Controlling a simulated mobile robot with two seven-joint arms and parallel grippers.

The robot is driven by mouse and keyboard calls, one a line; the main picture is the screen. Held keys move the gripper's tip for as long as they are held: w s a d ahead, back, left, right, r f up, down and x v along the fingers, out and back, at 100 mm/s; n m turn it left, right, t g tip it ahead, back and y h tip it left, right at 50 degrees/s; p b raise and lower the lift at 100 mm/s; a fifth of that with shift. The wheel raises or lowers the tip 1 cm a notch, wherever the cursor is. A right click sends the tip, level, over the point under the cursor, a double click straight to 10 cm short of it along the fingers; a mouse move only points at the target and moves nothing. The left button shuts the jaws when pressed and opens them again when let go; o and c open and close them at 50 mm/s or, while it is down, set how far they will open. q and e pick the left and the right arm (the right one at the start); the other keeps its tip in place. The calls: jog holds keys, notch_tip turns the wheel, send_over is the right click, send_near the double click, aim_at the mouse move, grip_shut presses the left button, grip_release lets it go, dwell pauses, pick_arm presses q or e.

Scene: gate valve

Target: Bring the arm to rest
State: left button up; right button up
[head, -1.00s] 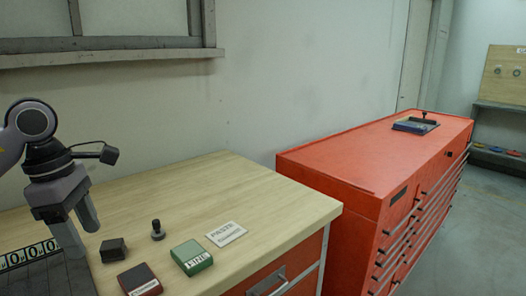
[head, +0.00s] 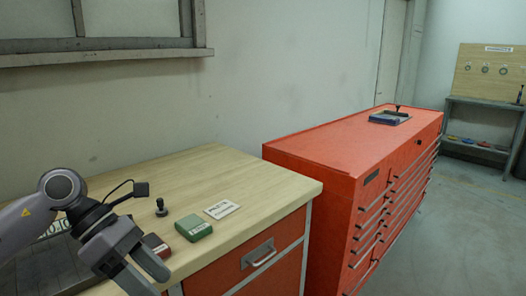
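My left gripper (head: 146,274) is at the lower left of the head view, over the near left part of the wooden workbench (head: 255,183). Its two fingers point down and right and stand apart, with nothing seen between them. My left arm comes in from the left edge. A red-and-dark block (head: 155,243) is partly hidden behind the gripper. A green block (head: 193,227), a small black knobbed stamp (head: 161,207) and a white lettered plate (head: 222,209) lie on the bench to the right of the gripper. My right gripper is not in view.
A long red drawer cabinet (head: 330,150) stands right of the bench, with a blue-grey tray (head: 389,117) on top. A pegboard (head: 488,72) with rings hangs over a shelf at the far right. The floor (head: 450,230) right of the cabinet is clear.

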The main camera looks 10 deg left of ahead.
pick_arm(q)
jog(key=s+d+n+h, duration=0.2)
jog(key=d+n+h, duration=0.4)
jog(key=d+h, duration=0.4)
jog(key=w+a+f+n+t+y, duration=0.15)
jog(key=f+n+t+y, duration=0.5)
jog(key=n, duration=0.95)
jog(key=w+a+f+n+t+y, duration=0.1)
jog(key=a+f+n+t+y, duration=0.25)
jog(key=f+n+t, duration=0.75)
jog(key=s+a+f+n+g+y, duration=0.3)
jog(key=s+f+n+g+y, duration=0.3)
jog(key=s+f+n, duration=0.7)
jog(key=shift+f+n, duration=0.6)
jog(key=shift+n, duration=0.2)
jog(key=shift+w+a, duration=0.1)
